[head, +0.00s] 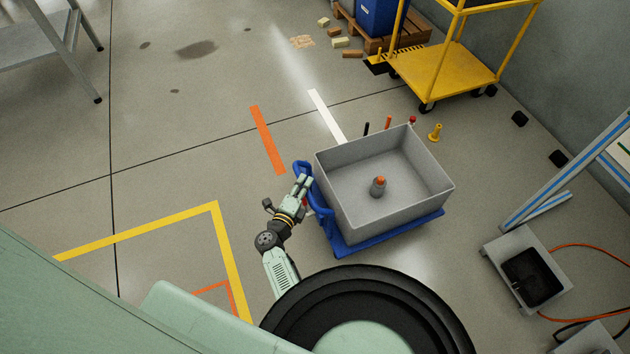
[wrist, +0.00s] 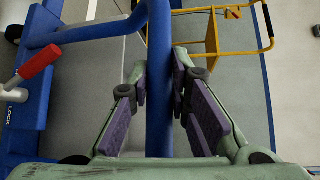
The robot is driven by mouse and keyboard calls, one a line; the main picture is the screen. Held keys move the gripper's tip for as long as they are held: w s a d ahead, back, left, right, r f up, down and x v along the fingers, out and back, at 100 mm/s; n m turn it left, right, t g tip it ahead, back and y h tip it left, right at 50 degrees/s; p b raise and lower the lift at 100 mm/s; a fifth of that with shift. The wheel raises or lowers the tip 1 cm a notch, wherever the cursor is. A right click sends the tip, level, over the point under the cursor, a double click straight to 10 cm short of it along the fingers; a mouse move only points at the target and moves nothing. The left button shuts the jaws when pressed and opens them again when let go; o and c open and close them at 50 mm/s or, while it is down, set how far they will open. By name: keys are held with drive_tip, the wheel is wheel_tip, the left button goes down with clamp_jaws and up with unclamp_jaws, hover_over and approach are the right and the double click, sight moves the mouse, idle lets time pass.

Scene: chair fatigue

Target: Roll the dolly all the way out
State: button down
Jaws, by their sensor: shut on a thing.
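The dolly (head: 392,234) is a low blue platform right of my gripper in the head view, with a blue tube handle (head: 322,203) on its left side. A grey open bin (head: 385,209) stands on it, holding a small dark, orange-topped object (head: 378,187). My gripper (head: 304,184) is at the handle. In the wrist view the upright blue handle bar (wrist: 160,110) lies between the purple finger pads of my gripper (wrist: 160,72), which is shut on it. A red-tipped lever (wrist: 38,62) sits beside a blue plate marked LOCK (wrist: 15,105).
Orange tape (head: 267,140) and white tape (head: 326,115) lie beyond the dolly. A yellow tape corner (head: 216,208) is at left on open floor. A yellow cart (head: 445,75), small bottles or pegs (head: 435,132), and a grey box with cables (head: 528,270) are right.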

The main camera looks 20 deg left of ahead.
drive_tip(key=shift+s+a+f, duration=0.1)
drive_tip(key=shift+s+a, duration=1.45)
drive_tip(key=c, duration=1.6)
unclamp_jaws()
drive_tip(key=shift+s+a, duration=0.1)
drive_tip(key=shift+o, duration=0.6)
drive_tip(key=o, duration=0.8)
wheel_tip(320, 180, up, 9)
drive_tip(key=shift+w, duration=0.3)
drive_tip(key=shift+s+r, duration=0.2)
drive_tip(key=shift+r, duration=0.85)
drive_tip(key=c, duration=0.8)
drive_tip(key=shift+f, duration=0.4)
drive_tip(key=shift+f, duration=0.1)
